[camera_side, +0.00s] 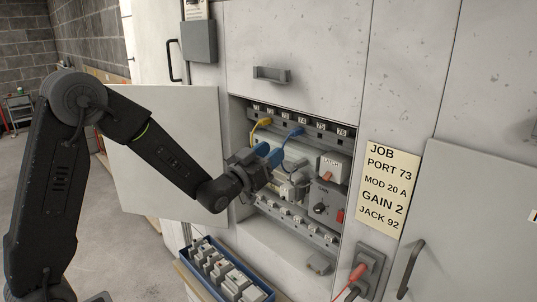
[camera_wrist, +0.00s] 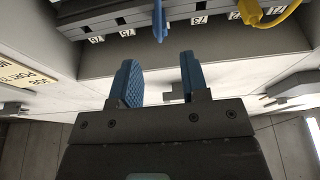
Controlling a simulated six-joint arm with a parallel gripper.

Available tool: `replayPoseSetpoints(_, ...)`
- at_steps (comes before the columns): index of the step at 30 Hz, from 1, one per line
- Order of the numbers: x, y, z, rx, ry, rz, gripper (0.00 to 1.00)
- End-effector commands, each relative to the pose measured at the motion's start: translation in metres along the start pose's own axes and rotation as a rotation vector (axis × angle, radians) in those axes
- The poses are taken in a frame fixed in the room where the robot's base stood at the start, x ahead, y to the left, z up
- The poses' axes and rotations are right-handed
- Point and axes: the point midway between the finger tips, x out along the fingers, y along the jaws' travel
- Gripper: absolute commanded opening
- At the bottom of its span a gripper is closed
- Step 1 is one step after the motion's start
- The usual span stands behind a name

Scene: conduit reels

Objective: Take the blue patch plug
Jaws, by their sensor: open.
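The blue patch plug (camera_side: 296,132) sits in the upper row of numbered ports inside the open cabinet bay, with a blue cable hanging from it. In the wrist view the blue plug (camera_wrist: 159,20) shows at the top, in line with the gap between my fingers. My gripper (camera_side: 270,154) is just in front of and below the port row. In the wrist view its blue-padded fingers (camera_wrist: 159,75) stand apart with nothing between them, and the plug appears beyond their tips.
A yellow patch plug (camera_side: 263,122) is in the same row, left of the blue one. Below are a latch module (camera_side: 331,166), knobs and a lower row. A note (camera_side: 389,187) reads port 73. A blue tray (camera_side: 205,242) of modules stands below. An open door (camera_side: 165,160) is at left.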

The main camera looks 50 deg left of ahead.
Motion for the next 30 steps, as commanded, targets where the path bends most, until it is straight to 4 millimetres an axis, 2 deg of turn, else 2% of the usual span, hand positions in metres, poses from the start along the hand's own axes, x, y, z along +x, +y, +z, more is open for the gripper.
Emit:
replayPoseSetpoints(24, 0.072, 0.0, 0.0, -0.001, -0.001, 0.0, 0.41)
replayPoseSetpoints(30, 0.084, 0.0, 0.0, -0.001, -0.001, 0.0, 0.41)
